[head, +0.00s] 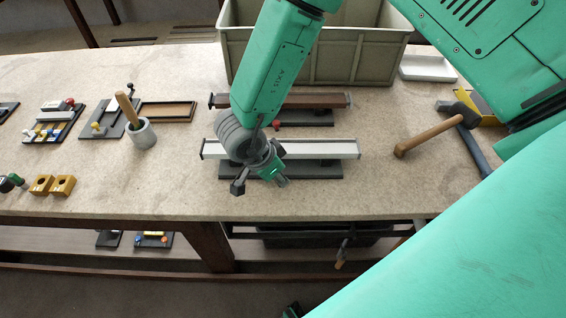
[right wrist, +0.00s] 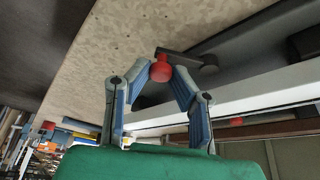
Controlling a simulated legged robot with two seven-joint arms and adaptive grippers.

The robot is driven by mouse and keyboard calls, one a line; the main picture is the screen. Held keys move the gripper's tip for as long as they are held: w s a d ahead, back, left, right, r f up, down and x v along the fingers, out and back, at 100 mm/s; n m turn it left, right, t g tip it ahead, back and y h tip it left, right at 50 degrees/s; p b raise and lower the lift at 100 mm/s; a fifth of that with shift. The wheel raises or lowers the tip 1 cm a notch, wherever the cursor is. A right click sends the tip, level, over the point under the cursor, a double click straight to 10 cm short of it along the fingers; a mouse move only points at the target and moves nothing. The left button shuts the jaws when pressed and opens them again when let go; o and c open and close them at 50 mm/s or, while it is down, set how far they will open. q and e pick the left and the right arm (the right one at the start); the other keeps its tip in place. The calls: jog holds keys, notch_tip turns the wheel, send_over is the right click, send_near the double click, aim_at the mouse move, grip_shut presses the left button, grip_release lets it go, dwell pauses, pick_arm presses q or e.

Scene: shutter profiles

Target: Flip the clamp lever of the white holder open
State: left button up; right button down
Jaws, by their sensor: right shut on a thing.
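The white holder has a long white profile (head: 325,149) on a dark base (head: 325,172), near the front middle of the bench. My right gripper (head: 260,182) reaches down from above at its front left part and covers the lever in the head view. In the right wrist view, the clamp lever is a dark bar (right wrist: 183,57) with a red knob (right wrist: 161,71) at one end and a round pivot at the other. The fingers of my right gripper (right wrist: 167,74) are shut on the red knob. My left gripper is not in view.
A brown-profile holder (head: 318,101) stands just behind the white one, with a large grey-green crate (head: 330,62) behind it. A mallet (head: 430,136) lies to the right. A cup with a wooden-handled tool (head: 143,134) and yellow blocks (head: 62,186) are to the left.

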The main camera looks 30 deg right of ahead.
jog(key=shift+w+a+r+m+g+p, duration=0.1)
jog(key=shift+w+a+m+g+p, duration=0.1)
jog(key=shift+a+m+p, duration=0.3)
jog(key=shift+w+a+m+g+p, duration=0.1)
jog(key=shift+a+m+g+p, duration=0.1)
jog(key=shift+m, duration=0.5)
jog(key=c, duration=1.4)
grip_release()
jog(key=shift+a, duration=0.1)
jog(key=shift+r, duration=0.1)
jog(key=v, duration=1.1)
jog(key=shift+w+a+r, duration=0.1)
jog(key=shift+a+r, duration=0.15)
